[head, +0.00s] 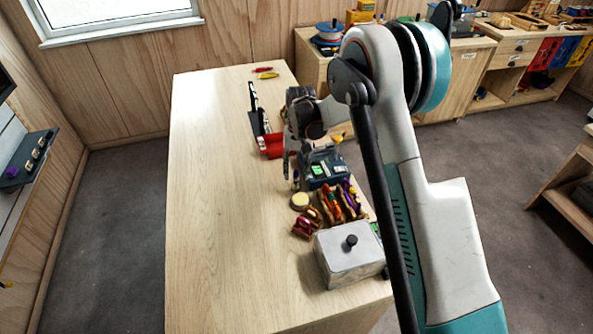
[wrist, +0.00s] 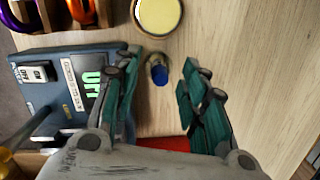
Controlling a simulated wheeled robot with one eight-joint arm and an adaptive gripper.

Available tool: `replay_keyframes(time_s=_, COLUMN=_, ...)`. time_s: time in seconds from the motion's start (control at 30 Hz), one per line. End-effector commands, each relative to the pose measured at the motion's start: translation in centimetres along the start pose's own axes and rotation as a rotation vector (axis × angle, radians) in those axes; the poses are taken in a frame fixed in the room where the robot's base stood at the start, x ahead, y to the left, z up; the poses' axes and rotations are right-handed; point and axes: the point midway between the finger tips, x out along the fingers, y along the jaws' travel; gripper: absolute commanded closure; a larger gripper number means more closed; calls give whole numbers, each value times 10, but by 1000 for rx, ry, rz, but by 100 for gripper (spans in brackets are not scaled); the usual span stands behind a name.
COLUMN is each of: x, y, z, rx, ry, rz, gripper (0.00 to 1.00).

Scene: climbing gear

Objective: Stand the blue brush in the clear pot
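A small upright item with a blue end (wrist: 159,75) shows in the wrist view, between my fingers. A greyish, glassy-looking part (wrist: 153,59) sits against it. I cannot tell whether this is the blue brush, the clear pot, or one inside the other. My gripper (wrist: 160,66) is open, with a finger on each side of the blue end and a gap to both. In the head view my gripper (head: 297,176) points down over the table beside a dark blue device, and hides most of what is under it.
The device (head: 322,168) with a green display stands close to one finger. A round yellow-topped tin (head: 300,201), a rack of coloured gear (head: 338,203) and a grey metal box (head: 348,256) stand nearer. Red items (head: 271,147) lie beyond. The table's left side (head: 215,200) is clear.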

Motion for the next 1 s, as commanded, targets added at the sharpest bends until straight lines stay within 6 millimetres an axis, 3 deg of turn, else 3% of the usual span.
replay_keyframes(time_s=0.53, x=-97, y=0, z=0, rx=0, ry=0, rz=0, gripper=60)
replay_keyframes(time_s=0.7, x=-112, y=0, z=0, rx=0, ry=0, rz=0, gripper=60)
replay_keyframes(time_s=1.0, x=-115, y=0, z=0, rx=0, ry=0, rz=0, gripper=60)
